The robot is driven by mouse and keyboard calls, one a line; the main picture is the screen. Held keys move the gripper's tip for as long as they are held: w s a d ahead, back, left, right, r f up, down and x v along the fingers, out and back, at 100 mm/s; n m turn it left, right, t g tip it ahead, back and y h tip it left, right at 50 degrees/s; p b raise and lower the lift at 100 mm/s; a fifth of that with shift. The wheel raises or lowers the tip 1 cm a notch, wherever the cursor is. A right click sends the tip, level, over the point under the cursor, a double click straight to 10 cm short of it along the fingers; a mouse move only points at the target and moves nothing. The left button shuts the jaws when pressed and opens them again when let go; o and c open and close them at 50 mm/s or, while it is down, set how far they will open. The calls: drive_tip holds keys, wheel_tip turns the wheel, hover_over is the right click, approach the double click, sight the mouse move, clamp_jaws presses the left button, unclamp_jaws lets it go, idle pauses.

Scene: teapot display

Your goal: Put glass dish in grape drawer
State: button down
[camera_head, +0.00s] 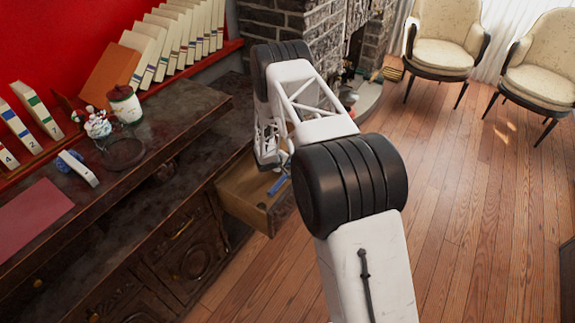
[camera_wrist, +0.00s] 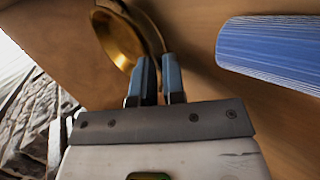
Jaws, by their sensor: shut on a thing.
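In the wrist view, my gripper (camera_wrist: 160,62) is shut on the rim of a round, shallow, golden-looking dish (camera_wrist: 118,38). Wood surfaces lie behind it, and I cannot tell whether the dish is glass. In the head view, a wooden drawer (camera_head: 245,196) stands open below the counter, with my gripper at or over it, mostly hidden by my arm. No grape mark shows on the drawer. A clear, round, dark-looking dish (camera_head: 122,153) also shows on the counter.
A blue ribbed thing (camera_wrist: 272,48) lies right of my gripper; a blue thing (camera_head: 277,185) shows in the drawer. The dark counter (camera_head: 175,110) holds a white-and-red jar (camera_head: 125,105). A stone fireplace (camera_head: 320,35) stands behind. Open floor lies to the right.

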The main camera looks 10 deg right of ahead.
drive_tip(key=shift+f, duration=0.55)
drive_tip(key=shift+f, duration=0.1)
drive_tip(key=c, duration=1.5)
unclamp_jaws()
drive_tip(key=shift+v, duration=2)
